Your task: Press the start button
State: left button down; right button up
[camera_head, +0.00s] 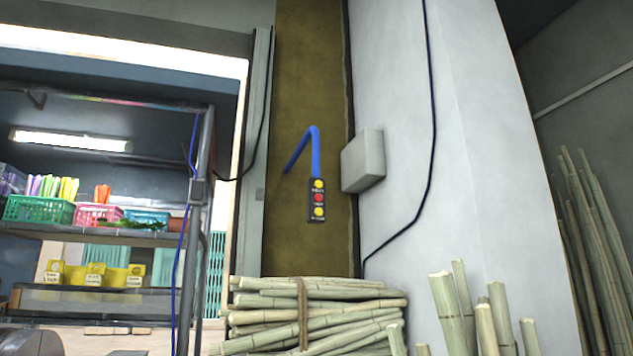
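Neither of my grippers shows in the head view, and nothing touches the panel.
A tied bundle of cane (270,325) lies below the panel. More cane stands upright at the lower right (455,315). A grey box (363,161) juts from the white wall right of the panel. A metal shelf (90,236) with baskets stands left. The space around the panel looks clear.

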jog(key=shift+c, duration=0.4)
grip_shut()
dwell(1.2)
